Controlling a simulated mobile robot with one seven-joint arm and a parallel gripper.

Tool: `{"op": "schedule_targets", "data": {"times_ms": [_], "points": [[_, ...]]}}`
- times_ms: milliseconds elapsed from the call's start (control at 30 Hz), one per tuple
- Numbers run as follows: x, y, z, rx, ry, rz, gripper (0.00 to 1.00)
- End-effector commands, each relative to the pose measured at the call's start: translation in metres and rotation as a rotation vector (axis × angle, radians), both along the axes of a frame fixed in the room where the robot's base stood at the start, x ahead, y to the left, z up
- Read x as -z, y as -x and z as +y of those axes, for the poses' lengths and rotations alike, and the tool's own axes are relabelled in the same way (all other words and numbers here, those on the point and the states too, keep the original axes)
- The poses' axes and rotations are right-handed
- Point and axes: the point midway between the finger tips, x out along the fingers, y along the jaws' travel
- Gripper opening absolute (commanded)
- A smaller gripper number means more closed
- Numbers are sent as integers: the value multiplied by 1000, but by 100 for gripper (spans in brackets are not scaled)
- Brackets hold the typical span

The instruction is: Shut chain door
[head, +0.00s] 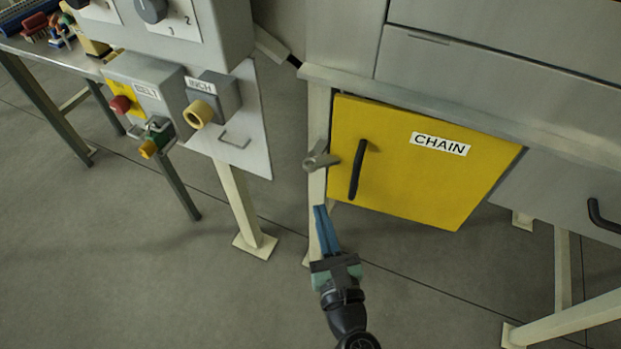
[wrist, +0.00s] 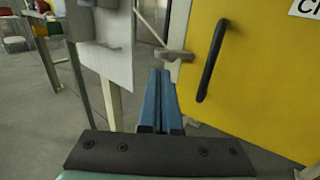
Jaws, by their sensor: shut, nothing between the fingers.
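The chain door (head: 420,180) is a yellow panel with a black vertical handle (head: 357,170) near its left edge and a "CHAIN" label. It sits under the grey machine's ledge; I cannot tell whether it is flush with the frame. A grey metal latch (head: 320,157) is on the cream post left of the door. My gripper (head: 323,212) has blue fingers, shut and empty, below the latch and left of the handle. In the wrist view the door (wrist: 262,90) and handle (wrist: 212,60) are right of the fingers, and the latch (wrist: 175,54) is just beyond the fingertips.
A control panel (head: 225,125) with "BELT" and "INCH" switches stands on a leg (head: 240,205) to the left. A table (head: 75,55) with small coloured objects is at the far left. A grey panel with a black handle (head: 602,216) is right of the door. Open floor lies in front.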

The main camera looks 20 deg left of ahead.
Motion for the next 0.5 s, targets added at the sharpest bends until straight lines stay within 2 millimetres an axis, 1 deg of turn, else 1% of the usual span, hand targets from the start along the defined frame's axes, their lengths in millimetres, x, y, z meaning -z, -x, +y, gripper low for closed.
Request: {"op": "schedule_targets", "data": {"times_ms": [33, 200, 333, 500], "points": [[-1, -11, 8, -3, -1, -3, 0], [0, -40, 28, -2, 1, -3, 0], [0, -56, 38, -1, 1, -2, 0], [0, -67, 45, 0, 1, -1, 0]]}}
